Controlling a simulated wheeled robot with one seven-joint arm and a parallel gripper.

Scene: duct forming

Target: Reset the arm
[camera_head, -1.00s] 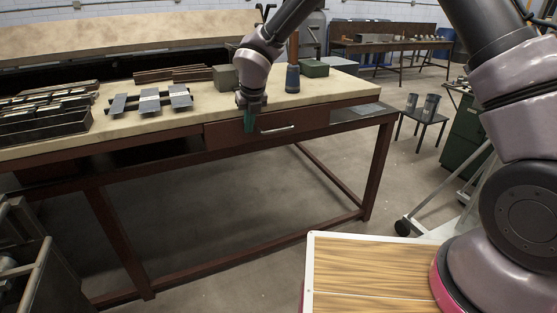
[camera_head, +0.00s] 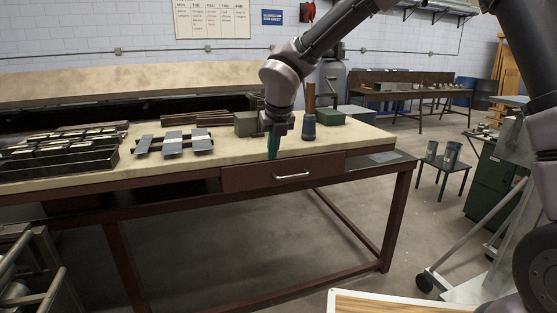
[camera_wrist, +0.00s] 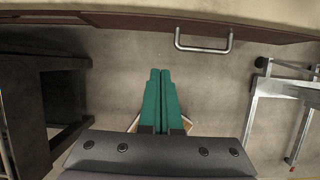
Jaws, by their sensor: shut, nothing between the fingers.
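My gripper (camera_head: 273,146) has green fingers and points down in front of the workbench (camera_head: 110,182), close to its front edge and left of the drawer handle (camera_head: 291,176). In the wrist view the two green fingers (camera_wrist: 160,98) lie side by side, shut with nothing between them. The drawer handle also shows in the wrist view (camera_wrist: 203,48), beyond the fingertips and to the right. My arm reaches in from the upper right.
Floor before the bench is clear.

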